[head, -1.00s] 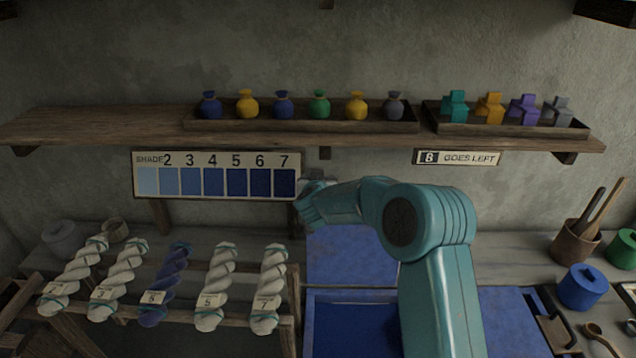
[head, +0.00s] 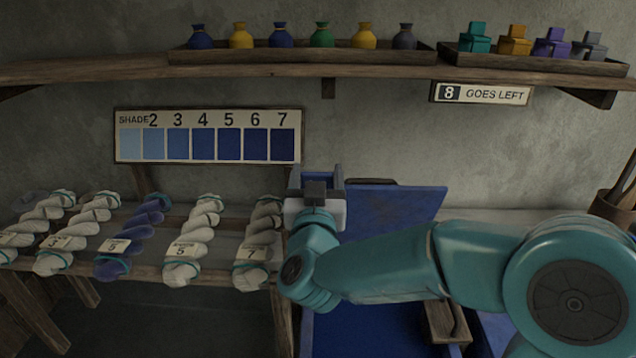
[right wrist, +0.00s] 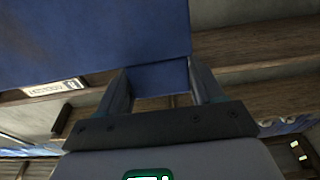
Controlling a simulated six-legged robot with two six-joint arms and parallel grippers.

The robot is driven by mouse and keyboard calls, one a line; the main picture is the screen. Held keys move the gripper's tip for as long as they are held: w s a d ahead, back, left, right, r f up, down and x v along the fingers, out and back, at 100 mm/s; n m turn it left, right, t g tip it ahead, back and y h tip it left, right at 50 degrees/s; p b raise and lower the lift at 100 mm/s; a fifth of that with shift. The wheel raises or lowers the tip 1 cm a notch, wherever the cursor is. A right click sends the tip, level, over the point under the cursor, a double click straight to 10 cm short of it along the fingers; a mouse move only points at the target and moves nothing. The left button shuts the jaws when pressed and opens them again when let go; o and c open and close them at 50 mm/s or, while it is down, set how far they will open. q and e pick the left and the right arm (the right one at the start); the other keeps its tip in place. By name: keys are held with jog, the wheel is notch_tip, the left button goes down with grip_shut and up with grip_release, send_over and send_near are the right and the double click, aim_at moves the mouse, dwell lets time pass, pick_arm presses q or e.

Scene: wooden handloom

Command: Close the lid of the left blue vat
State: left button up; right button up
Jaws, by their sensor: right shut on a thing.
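The left blue vat (head: 365,330) is at bottom centre of the head view, partly hidden by my right arm. Its blue lid (head: 400,205) stands raised at the back, so the vat is open. My right gripper (head: 316,172) is at the lid's left side, its fingers pointing away from me. In the right wrist view the lid (right wrist: 90,35) fills the upper left, and a blue part of it lies between the fingers of the gripper (right wrist: 162,80). The gripper is shut on the lid. My left gripper is out of view.
A rack with several skeins (head: 125,235) stands left of the vat, close to my right gripper. A shelf (head: 300,72) with jars and blocks runs above. The shade board (head: 208,136) hangs on the wall. A wooden cup (head: 612,208) stands at right.

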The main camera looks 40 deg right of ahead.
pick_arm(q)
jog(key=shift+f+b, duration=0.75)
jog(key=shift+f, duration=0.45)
pick_arm(e)
jog(key=shift+s+a+f+t, duration=0.3)
jog(key=shift+s+a+f, duration=0.1)
jog(key=shift+s+a, duration=0.4)
jog(key=shift+d, duration=0.15)
jog(key=o, duration=1.4)
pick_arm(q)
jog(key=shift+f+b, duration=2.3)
pick_arm(e)
jog(key=shift+v, duration=8.2)
jog(key=shift+w+f, duration=0.15)
